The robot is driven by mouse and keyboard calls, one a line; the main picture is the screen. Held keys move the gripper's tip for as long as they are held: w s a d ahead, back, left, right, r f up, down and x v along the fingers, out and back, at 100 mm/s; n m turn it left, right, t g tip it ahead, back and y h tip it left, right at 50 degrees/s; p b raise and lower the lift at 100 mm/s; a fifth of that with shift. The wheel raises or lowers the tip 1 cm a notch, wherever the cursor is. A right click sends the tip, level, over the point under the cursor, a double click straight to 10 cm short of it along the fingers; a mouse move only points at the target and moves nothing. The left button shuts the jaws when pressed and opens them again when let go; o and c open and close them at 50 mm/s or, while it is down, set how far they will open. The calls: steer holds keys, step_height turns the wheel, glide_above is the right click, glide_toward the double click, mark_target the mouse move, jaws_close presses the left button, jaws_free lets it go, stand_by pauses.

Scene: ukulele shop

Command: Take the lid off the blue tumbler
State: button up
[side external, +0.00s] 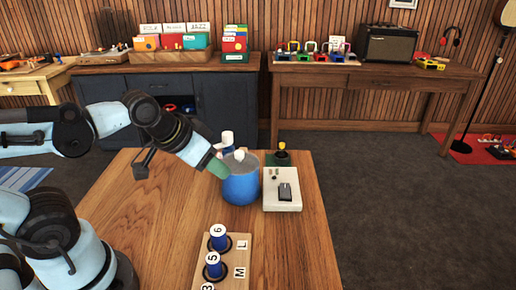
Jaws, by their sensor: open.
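The blue tumbler (240,187) stands upright near the far edge of the wooden table. Its top is grey, with a small white knob (239,155) showing at the middle; I take this to be the lid. My gripper (219,167) reaches in from the left, tilted down, with its greenish end close against the tumbler's upper left side. The gripper is open. I cannot tell whether it touches the tumbler, and part of the tumbler's left rim is hidden behind it.
A pale box (283,203) with a dark piece on top stands just right of the tumbler. A wooden board (239,268) with numbered blue pegs lies in front. The table's left part (130,220) is clear.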

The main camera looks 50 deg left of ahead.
steer(key=shift+o, duration=1.2)
step_height(320, 180, up, 9)
steer(key=m+g, duration=0.4)
steer(key=g, duration=0.2)
glide_above(239, 151)
steer(key=s, duration=0.2)
steer(key=shift+m+h, duration=0.3)
steer(key=shift+w+d+f, duration=0.1)
steer(key=shift+w+f, duration=0.2)
steer(key=shift+f, duration=1.65)
steer(key=shift+w+a+f, duration=0.1)
steer(key=shift+w+f, duration=0.15)
steer(key=shift+f, duration=1.7)
steer(key=shift+w+d+f, duration=0.1)
steer(key=shift+w+f, duration=0.2)
steer(key=shift+f, duration=1.65)
steer(key=shift+c, duration=0.2)
jaws_close()
